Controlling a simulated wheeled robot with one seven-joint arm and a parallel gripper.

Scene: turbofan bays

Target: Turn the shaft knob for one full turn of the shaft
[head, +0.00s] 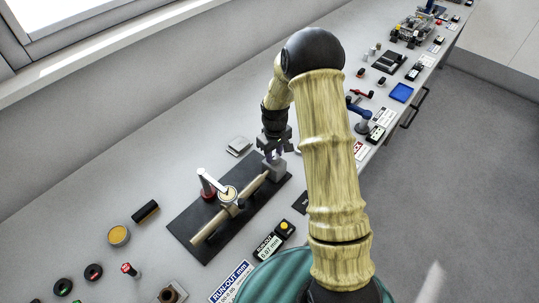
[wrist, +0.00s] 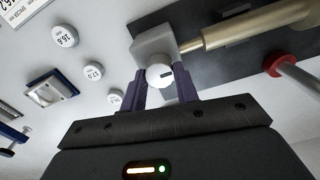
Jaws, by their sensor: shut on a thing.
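The shaft knob (wrist: 159,76) is a white round knob with a dark mark. It sits at the end of the tan shaft (wrist: 245,27), in front of a light grey support block (wrist: 150,42). My gripper (wrist: 165,90) has its two purple fingers on either side of the knob, shut on it. In the head view my gripper (head: 274,152) is at the far end of the shaft (head: 225,212), by the block (head: 272,168); the knob is hidden there. The shaft lies on a dark base plate (head: 205,250), with a dial gauge (head: 228,193) over its middle.
A gauge stand with a red base (head: 207,190) stands beside the shaft. A readout box showing about 0.07 mm (head: 268,246) lies right of the plate. White round pieces (wrist: 65,36) lie near my gripper. A blue tray (head: 401,93) and tools line the bench to the right.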

